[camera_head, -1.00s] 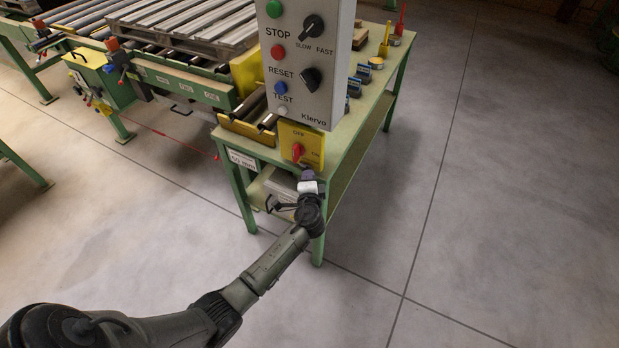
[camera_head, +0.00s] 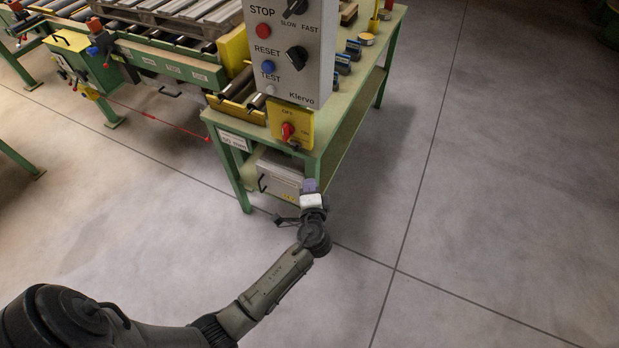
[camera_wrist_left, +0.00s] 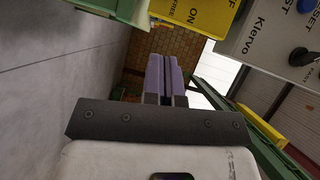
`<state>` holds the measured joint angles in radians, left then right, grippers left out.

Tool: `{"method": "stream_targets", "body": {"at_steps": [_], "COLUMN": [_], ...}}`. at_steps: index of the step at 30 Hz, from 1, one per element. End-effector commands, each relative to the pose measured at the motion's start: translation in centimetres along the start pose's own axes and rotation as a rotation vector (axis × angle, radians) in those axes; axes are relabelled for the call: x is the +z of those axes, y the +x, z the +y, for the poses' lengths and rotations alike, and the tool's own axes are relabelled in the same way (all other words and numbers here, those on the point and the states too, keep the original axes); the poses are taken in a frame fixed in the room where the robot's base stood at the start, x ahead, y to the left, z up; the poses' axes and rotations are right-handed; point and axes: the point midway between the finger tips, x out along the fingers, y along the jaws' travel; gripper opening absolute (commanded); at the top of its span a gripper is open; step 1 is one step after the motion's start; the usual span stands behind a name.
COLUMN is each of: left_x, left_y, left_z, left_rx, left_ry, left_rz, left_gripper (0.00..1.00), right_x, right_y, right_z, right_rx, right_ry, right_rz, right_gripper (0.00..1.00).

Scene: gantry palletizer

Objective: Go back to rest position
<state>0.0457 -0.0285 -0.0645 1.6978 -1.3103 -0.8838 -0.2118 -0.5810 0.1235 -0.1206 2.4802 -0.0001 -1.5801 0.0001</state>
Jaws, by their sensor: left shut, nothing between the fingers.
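My left gripper (camera_head: 311,186) is in front of the green table's near end, below the yellow switch plate. It is shut with nothing between its purple fingers, which also show pressed together in the left wrist view (camera_wrist_left: 165,75). The yellow plate (camera_head: 304,118) carries a red rotary knob (camera_head: 287,131), and the gripper is apart from it. The grey control box (camera_head: 290,55) marked Klervo stands above the plate. My right gripper is in neither view.
The green table (camera_head: 345,130) has a lower shelf holding a grey case (camera_head: 278,170). A roller conveyor (camera_head: 165,55) with a pallet stands at the upper left. The grey floor (camera_head: 500,200) to the right is clear.

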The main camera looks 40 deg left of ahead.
Motion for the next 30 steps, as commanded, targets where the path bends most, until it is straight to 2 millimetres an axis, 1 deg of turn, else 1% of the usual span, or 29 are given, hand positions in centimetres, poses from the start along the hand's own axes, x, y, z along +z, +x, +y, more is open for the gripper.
{"method": "stream_targets", "body": {"at_steps": [3, 21, 23, 25, 27, 30], "left_x": [0.0, 0.0, 0.5, 1.4, 2.1, 2.4], "left_y": [-0.3, -0.2, -0.3, -0.3, -0.7, -1.9], "left_z": [0.0, 0.0, 0.1, 1.0, 1.8, 1.7], "left_rx": [0.000, 0.000, 0.007, 0.055, 0.141, 0.290], "left_ry": [0.000, -0.012, -0.032, -0.087, -0.190, -0.390], "left_rz": [0.000, 0.000, -0.029, -0.086, -0.148, -0.214], "left_gripper": [0.00, 0.00, 0.00, 0.00, 0.00, 0.00], "right_x": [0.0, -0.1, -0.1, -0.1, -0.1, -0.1], "right_y": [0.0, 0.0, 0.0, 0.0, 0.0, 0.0], "right_z": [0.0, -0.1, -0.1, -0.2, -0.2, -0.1], "right_rx": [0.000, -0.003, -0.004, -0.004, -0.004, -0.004], "right_ry": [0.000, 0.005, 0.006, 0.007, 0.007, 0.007], "right_rz": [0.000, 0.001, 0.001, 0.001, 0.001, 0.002], "right_gripper": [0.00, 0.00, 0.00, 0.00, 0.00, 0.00]}}
